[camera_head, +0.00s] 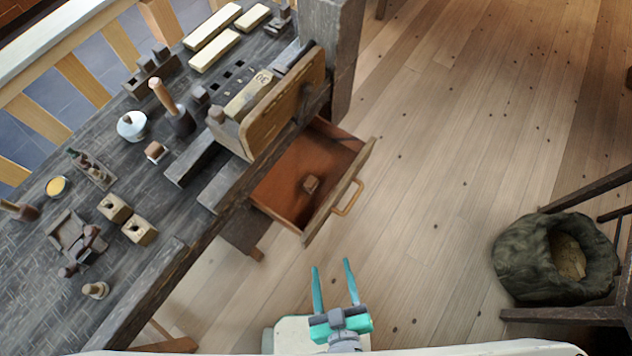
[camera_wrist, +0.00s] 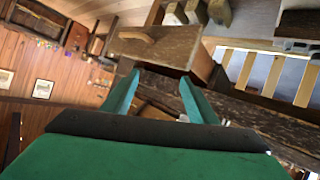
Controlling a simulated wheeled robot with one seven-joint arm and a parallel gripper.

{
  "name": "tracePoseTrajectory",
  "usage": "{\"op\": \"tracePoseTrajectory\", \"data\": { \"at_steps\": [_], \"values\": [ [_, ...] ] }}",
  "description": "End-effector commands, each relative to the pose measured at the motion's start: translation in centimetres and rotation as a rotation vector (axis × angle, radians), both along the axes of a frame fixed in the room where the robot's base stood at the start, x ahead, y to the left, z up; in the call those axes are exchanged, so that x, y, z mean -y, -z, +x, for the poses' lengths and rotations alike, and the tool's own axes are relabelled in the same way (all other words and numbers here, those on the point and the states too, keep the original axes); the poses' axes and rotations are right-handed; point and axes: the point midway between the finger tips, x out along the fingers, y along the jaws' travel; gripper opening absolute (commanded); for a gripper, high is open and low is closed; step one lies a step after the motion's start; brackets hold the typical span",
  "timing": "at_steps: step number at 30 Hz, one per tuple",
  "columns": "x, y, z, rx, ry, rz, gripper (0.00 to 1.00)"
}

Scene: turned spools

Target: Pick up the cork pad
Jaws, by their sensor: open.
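A small brown block (camera_head: 311,184) lies inside the open drawer (camera_head: 345,200), near its middle. It may be the cork pad, but its material is too small to tell. Another small block with a brown top (camera_head: 155,150) sits on the workbench, and I cannot rule it out. My gripper (camera_head: 332,266) is open and empty, with teal fingers. It is in front of and below the drawer, apart from it. In the wrist view, the drawer front (camera_wrist: 165,50) shows beyond the spread fingers, and the drawer's inside is hidden.
The drawer's handle (camera_head: 347,198) sticks out toward the floor. The dark workbench (camera_head: 150,275) holds wooden blocks (camera_head: 139,229), a white pot (camera_head: 131,125), a yellow disc (camera_head: 56,187) and several tools. A dark sack (camera_head: 545,260) stands at right. The floor (camera_head: 450,180) between is clear.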

Motion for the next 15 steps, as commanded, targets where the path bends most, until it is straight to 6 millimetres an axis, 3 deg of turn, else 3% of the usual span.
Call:
{"op": "tracePoseTrajectory", "data": {
  "at_steps": [6, 11, 15],
  "values": [
    [6.2, 5.0, 2.3, -0.149, -0.217, -0.301, 0.53],
    [10.5, 6.9, 5.6, -0.23, -0.364, -0.508, 0.53],
    [13.6, 7.6, 9.5, -0.284, -0.49, -0.672, 0.53]
  ]
}}
